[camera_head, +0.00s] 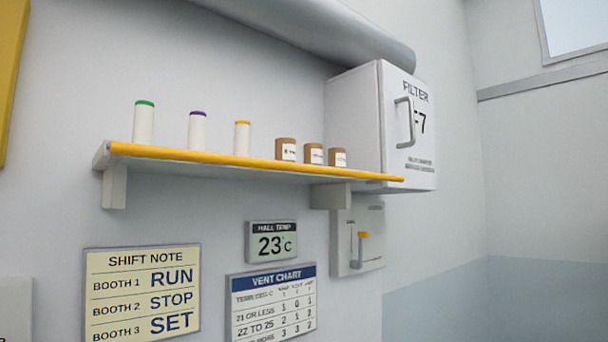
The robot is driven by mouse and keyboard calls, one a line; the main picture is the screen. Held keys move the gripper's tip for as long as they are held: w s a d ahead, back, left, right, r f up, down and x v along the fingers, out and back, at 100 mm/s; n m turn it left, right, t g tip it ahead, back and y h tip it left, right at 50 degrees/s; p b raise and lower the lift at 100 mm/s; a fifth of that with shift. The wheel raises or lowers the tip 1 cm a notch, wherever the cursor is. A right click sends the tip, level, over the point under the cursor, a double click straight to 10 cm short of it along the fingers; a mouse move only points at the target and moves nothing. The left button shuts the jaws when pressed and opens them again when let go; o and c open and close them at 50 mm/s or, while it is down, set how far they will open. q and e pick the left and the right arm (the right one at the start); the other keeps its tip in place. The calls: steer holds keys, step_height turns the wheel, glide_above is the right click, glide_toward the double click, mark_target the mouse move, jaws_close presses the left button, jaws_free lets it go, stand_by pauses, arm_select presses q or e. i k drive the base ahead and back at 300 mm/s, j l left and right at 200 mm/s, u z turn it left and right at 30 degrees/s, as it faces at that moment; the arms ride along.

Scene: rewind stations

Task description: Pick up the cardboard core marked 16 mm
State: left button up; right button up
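Three brown cardboard cores stand upright in a row on the right part of a wall shelf (240,166) in the head view. The left core (286,142) is the largest, the middle core (314,150) is smaller, and the right core (338,153) looks smallest. Each has a white label on its front. The print on the labels is too small to read, so I cannot tell which one is marked 16 mm. Neither of my grippers is in view.
White rolls with a green (144,121), purple (197,130) and orange top (242,138) stand left of the cores. A filter cabinet (365,115) adjoins the shelf's right part. Below hang a shift note (141,295), temperature display (271,241), vent chart (272,302) and lever box (358,240).

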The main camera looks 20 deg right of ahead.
mark_target(313, 153)
steer(key=k+j, duration=0.15)
steer(key=k, duration=0.4)
steer(key=u, duration=0.45)
steer(key=k+u, duration=0.1)
steer(key=u, duration=0.3)
steer(key=j+u, duration=0.1)
steer(key=u, duration=0.8)
steer(key=j+u, duration=0.15)
steer(key=u, duration=0.25)
steer(key=k+l+z, duration=0.1)
steer(key=z, duration=0.3)
steer(key=l+z, duration=0.15)
steer(key=z, duration=0.25)
steer(key=k+l+z, duration=0.1)
steer(key=z, duration=0.3)
steer(key=l+z, duration=0.25)
steer(key=z, duration=0.15)
steer(key=l+z, duration=0.1)
steer(key=l, duration=0.3)
steer(key=i+l+z, duration=0.1)
steer(key=l, duration=0.3)
steer(key=i+l+z, duration=0.1)
steer(key=l, duration=0.25)
steer(key=i+l+z, duration=0.1)
steer(key=l, duration=0.3)
